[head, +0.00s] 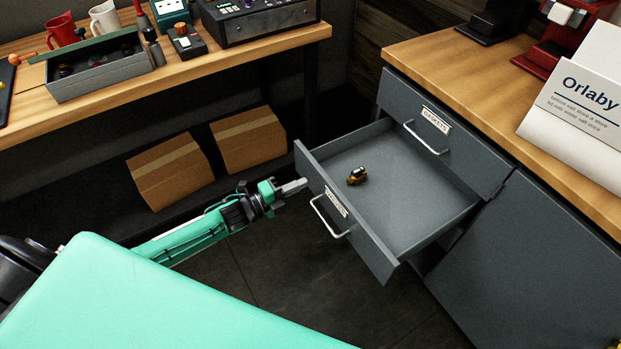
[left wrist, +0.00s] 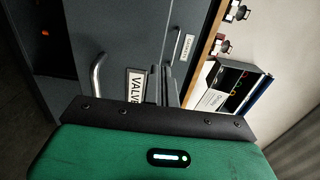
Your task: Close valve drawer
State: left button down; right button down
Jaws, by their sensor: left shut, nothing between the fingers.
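The valve drawer (head: 395,215) is pulled well out of the grey cabinet. A small brass-and-black valve (head: 357,176) lies inside it. The drawer's front has a silver handle (head: 331,217) and a label. In the left wrist view the "VALV…" label (left wrist: 136,85) and the handle (left wrist: 97,75) show close ahead. My left gripper (head: 303,183) is shut and empty, with its tips at the drawer front, left of the handle. I cannot tell whether they touch it. My right gripper is not in view.
The closed gaskets drawer (head: 440,125) sits above the open one, under a wooden counter (head: 450,50) with a sign (head: 580,95). Cardboard boxes (head: 168,170) stand on a low shelf under the workbench (head: 200,70) at left. The floor before the drawer is clear.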

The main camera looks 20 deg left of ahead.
aim_at(320, 175)
pick_arm(q)
jog(key=x, duration=0.3)
jog(key=shift+w+d, duration=0.4)
jog(key=shift+w, duration=0.1)
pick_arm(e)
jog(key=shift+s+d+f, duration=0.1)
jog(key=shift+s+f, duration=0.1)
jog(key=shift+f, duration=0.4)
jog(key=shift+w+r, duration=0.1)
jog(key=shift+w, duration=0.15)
